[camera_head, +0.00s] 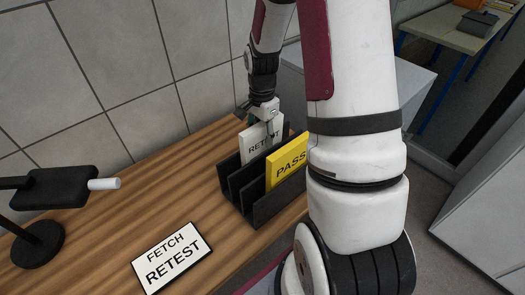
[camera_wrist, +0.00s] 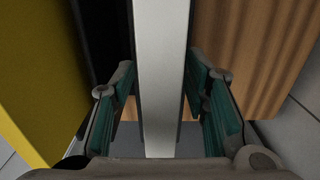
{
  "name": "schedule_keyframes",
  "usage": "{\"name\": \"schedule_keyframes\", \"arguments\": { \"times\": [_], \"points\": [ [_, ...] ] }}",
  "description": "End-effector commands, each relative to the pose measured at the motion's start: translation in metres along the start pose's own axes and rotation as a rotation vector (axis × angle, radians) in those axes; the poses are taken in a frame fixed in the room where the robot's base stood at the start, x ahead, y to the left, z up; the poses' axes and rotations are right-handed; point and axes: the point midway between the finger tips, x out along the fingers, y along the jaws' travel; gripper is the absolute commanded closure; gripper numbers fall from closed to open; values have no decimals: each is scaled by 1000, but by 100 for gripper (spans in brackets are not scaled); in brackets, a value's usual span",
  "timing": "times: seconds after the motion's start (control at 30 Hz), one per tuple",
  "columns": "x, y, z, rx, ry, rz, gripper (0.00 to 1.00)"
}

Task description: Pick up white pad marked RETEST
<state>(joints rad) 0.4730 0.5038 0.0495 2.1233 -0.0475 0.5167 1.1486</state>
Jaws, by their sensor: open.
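The white pad marked RETEST (camera_head: 257,143) stands upright in a slot of the black rack (camera_head: 234,190), behind the yellow pad. My gripper (camera_head: 268,118) is at the top of the white pad, and my arm comes down from above. In the wrist view the top edge of the white pad (camera_wrist: 162,70) runs between the two green-lined fingers of my open gripper (camera_wrist: 163,108). The pad's lower part is hidden by the rack.
A yellow pad marked PASS (camera_head: 286,165) stands in the rack's front slot, close beside the white pad. A sign reading FETCH RETEST (camera_head: 172,260) lies on the wooden table (camera_head: 150,205). A black stand with a white-tipped bar (camera_head: 62,187) is at the left. The tiled wall is behind.

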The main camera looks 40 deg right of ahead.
Motion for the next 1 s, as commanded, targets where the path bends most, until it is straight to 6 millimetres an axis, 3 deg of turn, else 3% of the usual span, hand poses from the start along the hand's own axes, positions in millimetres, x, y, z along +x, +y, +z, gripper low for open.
{"name": "schedule_keyframes", "arguments": {
  "times": [0.17,0.37,0.77,1.0],
  "points": [
    [0,0,0,0,1,-1,58],
    [0,0,0,0,1,-1,100],
    [-1,-1,0,0,1,-2,100],
    [-17,-2,-1,0,4,-4,100]
  ]
}}
